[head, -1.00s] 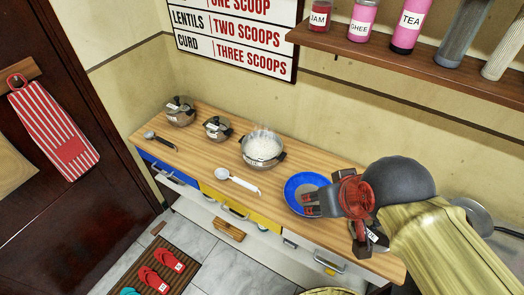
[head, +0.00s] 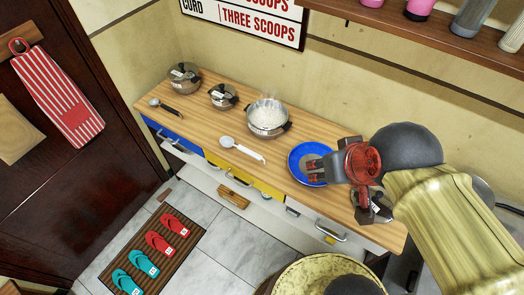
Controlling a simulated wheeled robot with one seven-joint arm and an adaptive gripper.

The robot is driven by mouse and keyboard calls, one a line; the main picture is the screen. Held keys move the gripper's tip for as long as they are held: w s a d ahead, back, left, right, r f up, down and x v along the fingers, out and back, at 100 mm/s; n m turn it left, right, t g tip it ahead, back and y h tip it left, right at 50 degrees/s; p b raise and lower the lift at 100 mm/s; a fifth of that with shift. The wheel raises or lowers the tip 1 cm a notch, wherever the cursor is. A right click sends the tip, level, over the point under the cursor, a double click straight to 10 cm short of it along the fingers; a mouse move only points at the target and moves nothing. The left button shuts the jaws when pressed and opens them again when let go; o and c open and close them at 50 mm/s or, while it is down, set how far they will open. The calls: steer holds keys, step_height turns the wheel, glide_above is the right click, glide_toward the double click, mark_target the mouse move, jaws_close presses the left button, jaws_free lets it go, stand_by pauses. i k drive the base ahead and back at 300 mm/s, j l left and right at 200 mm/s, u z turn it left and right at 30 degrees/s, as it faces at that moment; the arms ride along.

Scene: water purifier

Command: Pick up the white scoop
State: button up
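The white scoop (head: 241,149) lies on the wooden counter, left of the blue plate and in front of the pot of white food. Its pale bowl is at the left and its handle points right, toward the counter's front edge. My gripper (head: 312,170) is over the blue plate (head: 297,153), to the right of the scoop and apart from it. Its fingers point left. They look close together, but at this angle I cannot tell whether they are open or shut.
A steaming pot of white food (head: 268,118), two lidded pots (head: 223,96) (head: 184,77) and a dark spoon (head: 165,107) stand or lie on the counter (head: 205,122). A shelf (head: 420,42) with jars overhangs at right. Slippers lie on a floor mat (head: 181,249).

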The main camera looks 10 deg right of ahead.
mark_target(226, 142)
steer(key=i+j+u, duration=0.7)
steer(key=u, duration=0.2)
